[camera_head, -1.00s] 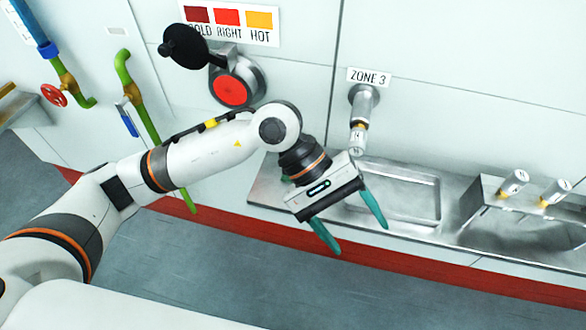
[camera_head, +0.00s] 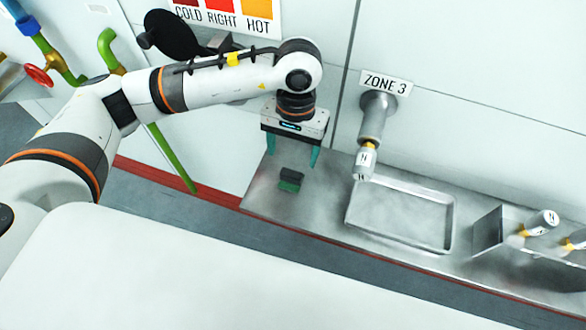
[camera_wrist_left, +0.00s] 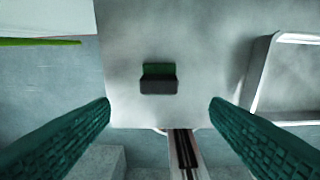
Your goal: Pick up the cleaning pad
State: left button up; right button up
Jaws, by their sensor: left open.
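The cleaning pad (camera_head: 290,180) is a small dark grey block with a green side. It lies on the left part of the steel counter (camera_head: 265,205). In the left wrist view the pad (camera_wrist_left: 158,79) shows near the middle, ahead of and between the fingers. My left gripper (camera_head: 290,158) is open and empty, with its two green fingers pointing down above and behind the pad, apart from it. The wide-open fingers (camera_wrist_left: 160,125) also show in the left wrist view. My right gripper is not in view.
A shallow steel tray (camera_head: 400,240) sits on the counter right of the pad, under a nozzle (camera_head: 368,155) below the ZONE 3 sign. A steel bin with several N-marked cylinders (camera_head: 541,222) is farther right. A green pipe (camera_head: 172,158) stands at left.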

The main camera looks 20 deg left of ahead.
aim_at(291, 173)
pick_arm(q)
jog(key=shift+s+f+p, duration=0.15)
jog(key=shift+f, duration=0.5)
jog(key=shift+s+f+p, duration=0.15)
jog(key=shift+f, duration=0.45)
jog(key=shift+w+f, duration=0.1)
jog(key=shift+f, duration=0.55)
notch_tip(291, 173, down, 4)
jog(key=shift+a+f+p, duration=0.1)
jog(key=shift+f+p, duration=0.05)
jog(key=shift+p, duration=1)
jog(key=shift+f, duration=0.25)
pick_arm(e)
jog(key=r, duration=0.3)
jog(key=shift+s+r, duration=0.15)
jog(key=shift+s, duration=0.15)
pick_arm(q)
jog(key=shift+c, duration=0.8)
jog(key=c, duration=1)
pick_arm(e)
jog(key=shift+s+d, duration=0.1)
